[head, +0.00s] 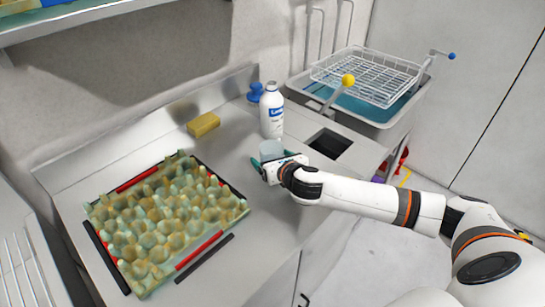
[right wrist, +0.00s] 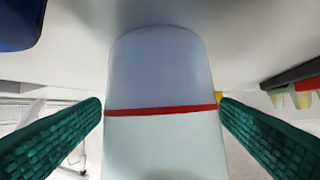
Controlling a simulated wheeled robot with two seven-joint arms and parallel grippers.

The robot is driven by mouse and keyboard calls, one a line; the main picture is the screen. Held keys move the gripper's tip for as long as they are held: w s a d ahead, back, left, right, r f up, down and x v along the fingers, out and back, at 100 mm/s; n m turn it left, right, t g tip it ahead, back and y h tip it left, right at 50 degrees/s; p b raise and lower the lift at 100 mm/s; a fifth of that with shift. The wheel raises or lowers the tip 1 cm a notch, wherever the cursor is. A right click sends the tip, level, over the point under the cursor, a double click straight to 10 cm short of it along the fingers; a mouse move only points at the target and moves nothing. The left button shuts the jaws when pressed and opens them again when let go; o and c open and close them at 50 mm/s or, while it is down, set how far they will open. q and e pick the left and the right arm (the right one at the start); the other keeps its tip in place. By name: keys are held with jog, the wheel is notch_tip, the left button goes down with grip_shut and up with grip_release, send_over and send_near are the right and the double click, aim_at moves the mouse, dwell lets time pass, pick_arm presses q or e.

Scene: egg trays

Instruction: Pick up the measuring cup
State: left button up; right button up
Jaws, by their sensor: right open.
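The measuring cup (head: 271,148) is a small, pale translucent cup on the steel counter, just in front of the white bottle. My right gripper (head: 268,161) is at the cup, with its green fingers open. In the right wrist view the cup (right wrist: 160,75) fills the middle, with a red line across it. One green finger of the gripper (right wrist: 160,125) is on each side of it, and a gap shows at least on the left. The gripper hides the cup's lower part in the head view. My left gripper is not in view.
A white bottle with a blue label (head: 271,112) stands close behind the cup. A blue object (head: 255,93) and a yellow sponge (head: 203,124) are farther back. A greenish egg tray (head: 240,208) lies left. A dark square opening (head: 330,144) is right, beside a wire rack (head: 368,72).

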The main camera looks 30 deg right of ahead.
jog(key=shift+w+f, duration=0.15)
jog(key=shift+w, duration=0.2)
jog(key=shift+c, duration=0.3)
jog(key=c, duration=1.1)
